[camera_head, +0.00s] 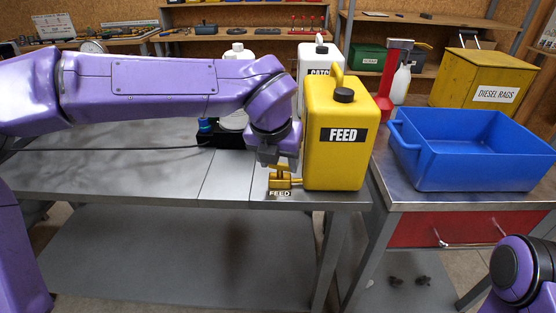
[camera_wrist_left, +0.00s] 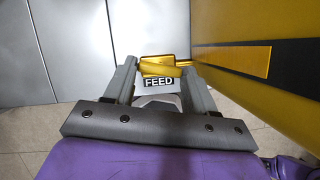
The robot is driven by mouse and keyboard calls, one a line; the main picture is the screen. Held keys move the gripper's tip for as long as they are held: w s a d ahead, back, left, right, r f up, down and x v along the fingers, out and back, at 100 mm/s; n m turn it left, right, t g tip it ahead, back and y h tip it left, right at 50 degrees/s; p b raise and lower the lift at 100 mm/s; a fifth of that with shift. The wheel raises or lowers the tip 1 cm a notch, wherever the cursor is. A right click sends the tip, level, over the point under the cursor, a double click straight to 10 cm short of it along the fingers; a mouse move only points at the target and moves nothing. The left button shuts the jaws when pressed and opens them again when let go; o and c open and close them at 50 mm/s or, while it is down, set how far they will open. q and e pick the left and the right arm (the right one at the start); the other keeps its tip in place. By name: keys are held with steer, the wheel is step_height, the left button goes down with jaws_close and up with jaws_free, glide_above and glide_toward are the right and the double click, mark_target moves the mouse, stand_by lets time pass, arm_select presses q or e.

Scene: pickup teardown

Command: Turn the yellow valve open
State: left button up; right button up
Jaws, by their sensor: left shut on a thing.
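The yellow valve (camera_head: 280,178) is at the front edge of the grey table, low beside the yellow FEED can (camera_head: 340,134). A small FEED label (camera_head: 279,193) sits below it. My left gripper (camera_head: 283,166) reaches down to the valve from above. In the left wrist view, the valve handle (camera_wrist_left: 158,68) lies between the fingertips of my left gripper (camera_wrist_left: 162,72), which is shut on it. The FEED can's side (camera_wrist_left: 270,100) fills the right of that view. My right gripper is not in view; only part of my right arm shows at the lower right.
A blue bin (camera_head: 470,160) stands on the right-hand bench, with a red pump-like object (camera_head: 390,85) and a yellow DIESEL RAGS box (camera_head: 480,85) behind. A white can (camera_head: 317,58) stands behind the FEED can. The left tabletop (camera_head: 110,170) is mostly clear except for a dark cable.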

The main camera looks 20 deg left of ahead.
arm_select(q)
steer(key=shift+r, duration=0.1)
stand_by(0.3)
steer(key=o, duration=1)
steer(key=shift+o, duration=0.2)
